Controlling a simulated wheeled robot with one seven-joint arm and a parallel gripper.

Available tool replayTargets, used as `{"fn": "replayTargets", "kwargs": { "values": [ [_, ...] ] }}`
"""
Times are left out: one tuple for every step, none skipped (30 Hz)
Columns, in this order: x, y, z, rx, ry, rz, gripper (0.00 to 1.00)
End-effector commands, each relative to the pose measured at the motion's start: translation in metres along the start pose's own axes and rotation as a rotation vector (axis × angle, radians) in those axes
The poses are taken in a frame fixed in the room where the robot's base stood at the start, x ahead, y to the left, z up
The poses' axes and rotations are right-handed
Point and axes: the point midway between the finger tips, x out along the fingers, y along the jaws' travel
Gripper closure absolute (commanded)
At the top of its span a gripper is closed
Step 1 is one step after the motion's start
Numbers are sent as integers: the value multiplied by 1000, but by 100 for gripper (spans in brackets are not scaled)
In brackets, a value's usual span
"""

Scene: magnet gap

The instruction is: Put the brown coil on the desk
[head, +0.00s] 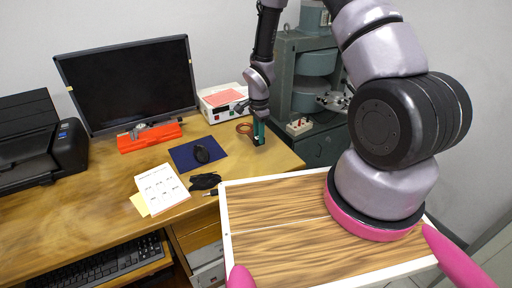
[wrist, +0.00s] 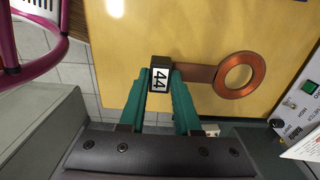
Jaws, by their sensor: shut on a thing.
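The brown coil (wrist: 196,73) is a flat copper-coloured ring on a short strip, with a black end block labelled 44. My gripper (wrist: 160,78) has teal fingers shut on that black block. The ring sticks out to the right in the wrist view, over the desk (wrist: 130,30). In the head view my gripper (head: 259,139) points down near the right edge of the desk (head: 110,200). The coil (head: 243,128) shows there just left of it, at or slightly above the desktop. I cannot tell if it touches the wood.
A green-grey magnet machine (head: 312,85) stands right of the desk.

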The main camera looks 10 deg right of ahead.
Motion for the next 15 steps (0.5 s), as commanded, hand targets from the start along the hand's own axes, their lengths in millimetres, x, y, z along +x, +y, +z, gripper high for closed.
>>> {"fn": "replayTargets", "kwargs": {
  "values": [
    [8, 0, 0, -3, 0, 1, 100],
    [11, 0, 0, -2, -1, 1, 100],
    [14, 0, 0, -1, 0, 0, 100],
    [16, 0, 0, -1, 0, -1, 100],
    [18, 0, 0, -2, 0, -1, 100],
    [20, 0, 0, -2, 0, -1, 100],
    [23, 0, 0, -2, 0, 0, 100],
    [26, 0, 0, -2, 0, 0, 100],
    [32, 0, 0, -3, 0, 0, 100],
    [36, 0, 0, -4, -1, 1, 100],
    [42, 1, 0, -3, -1, 3, 100],
    [48, 0, 0, -3, -1, 1, 100],
    [52, 0, 0, -4, -1, 1, 100],
    [56, 0, 0, -4, -1, 1, 100],
    [58, 0, 0, -3, 0, -1, 100]
  ]
}}
